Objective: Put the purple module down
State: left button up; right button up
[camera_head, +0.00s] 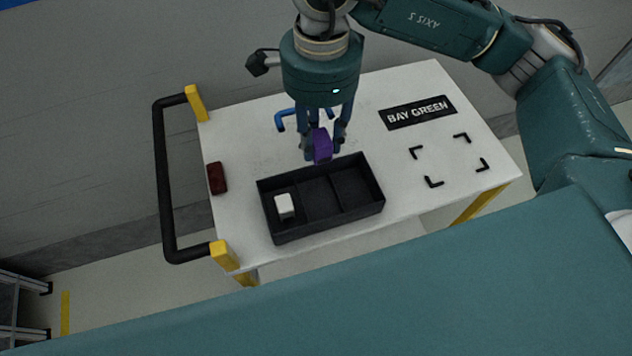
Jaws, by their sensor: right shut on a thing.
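The purple module (322,146) is held between the fingers of my right gripper (324,142), which points down from the top of the view. The module is near the back edge of a black tray (323,208) with three compartments. Whether it is above the tray or just behind it is hard to tell. A white block (285,205) sits in the tray's left compartment. The middle and right compartments look empty. My left gripper does not show.
The tray stands on a white cart top (405,215) with a black handle (165,180) at left. A dark red block (217,178) lies left of the tray. A blue thing (287,120) is behind the gripper. A "BAY GREEN" label (418,112) and empty corner marks (433,183) are at right.

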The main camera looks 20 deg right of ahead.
jog(key=f+p, duration=0.1)
jog(key=f, duration=0.4)
jog(key=f+p, duration=0.1)
jog(key=f, duration=0.3)
jog(key=s+f+p, duration=0.1)
jog(key=f+p, duration=0.1)
jog(key=f, duration=0.3)
jog(key=shift+f, duration=0.35)
notch_tip(320, 180, down, 2)
jog(key=shift+w+f+p, duration=0.1)
jog(key=shift+f+p, duration=0.1)
jog(key=shift+p, duration=0.1)
jog(key=shift+f, duration=0.5)
jog(key=o, duration=0.8)
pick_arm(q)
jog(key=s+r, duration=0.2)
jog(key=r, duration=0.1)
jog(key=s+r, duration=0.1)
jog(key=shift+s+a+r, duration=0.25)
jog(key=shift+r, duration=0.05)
pick_arm(e)
jog(key=shift+o, duration=0.4)
